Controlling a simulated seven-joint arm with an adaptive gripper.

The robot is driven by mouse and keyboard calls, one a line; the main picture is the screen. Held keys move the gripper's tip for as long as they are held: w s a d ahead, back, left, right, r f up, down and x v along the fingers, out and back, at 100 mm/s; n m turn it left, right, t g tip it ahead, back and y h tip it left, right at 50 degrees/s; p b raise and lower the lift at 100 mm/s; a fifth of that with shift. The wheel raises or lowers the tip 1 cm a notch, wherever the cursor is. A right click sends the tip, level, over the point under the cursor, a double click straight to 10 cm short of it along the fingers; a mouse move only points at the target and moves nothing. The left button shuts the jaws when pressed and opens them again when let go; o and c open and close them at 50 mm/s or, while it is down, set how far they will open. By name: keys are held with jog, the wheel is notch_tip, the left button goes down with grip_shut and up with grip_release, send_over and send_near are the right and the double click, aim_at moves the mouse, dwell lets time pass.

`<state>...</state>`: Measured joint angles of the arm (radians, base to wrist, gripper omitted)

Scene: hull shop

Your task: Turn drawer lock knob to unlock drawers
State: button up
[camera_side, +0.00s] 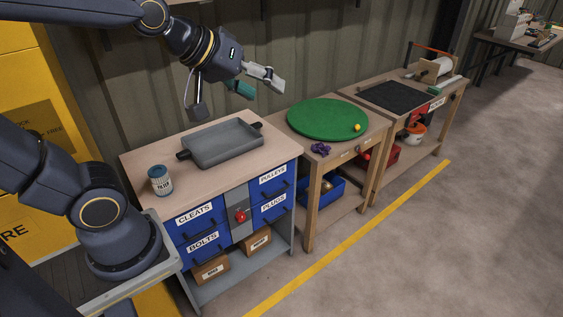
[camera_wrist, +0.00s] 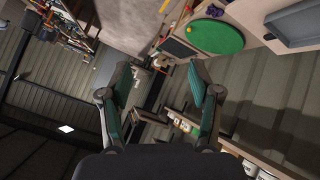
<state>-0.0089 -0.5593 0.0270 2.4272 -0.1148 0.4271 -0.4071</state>
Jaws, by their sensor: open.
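A red lock knob (camera_side: 240,216) sits on a grey panel (camera_side: 239,207) between two columns of blue drawers. The left drawers are labelled CLEATS (camera_side: 194,213) and BOLTS (camera_side: 203,243); the right ones PULLEYS (camera_side: 272,174) and PLUGS (camera_side: 273,205). All drawers look closed. My gripper (camera_side: 256,84) is open and empty, high above the right back of the bench and well away from the knob. In the wrist view its two green-padded fingers (camera_wrist: 163,95) are spread apart. The knob does not show in the wrist view.
A grey tray (camera_side: 222,148) and a labelled can (camera_side: 160,180) stand on the bench top. To the right, a green turntable (camera_side: 328,118) bears a yellow ball (camera_side: 357,127), with a purple object (camera_side: 320,149) beside it. The floor before the drawers is clear.

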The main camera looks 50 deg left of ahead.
jog(key=w+a+f+n+y, duration=0.1)
jog(key=w+a+f+n, duration=0.15)
jog(key=w, duration=0.25)
jog(key=w+a+f+n, duration=0.2)
jog(key=w+f+n, duration=0.1)
jog(key=w, duration=0.2)
jog(key=w+a+f+n+g+y, duration=0.1)
jog(key=w+a+f+n, duration=0.15)
jog(key=f, duration=0.45)
jog(key=w+a+f+n+y, duration=0.2)
jog(key=a+f, duration=0.2)
jog(key=f, duration=0.2)
jog(key=n+g+y, duration=0.1)
jog(key=n+g, duration=0.1)
jog(key=g, duration=0.4)
send_near(242, 218)
jog(key=x, duration=0.9)
jog(key=shift+a+f, duration=0.1)
jog(key=shift+c, duration=0.2)
jog(key=c, duration=1.1)
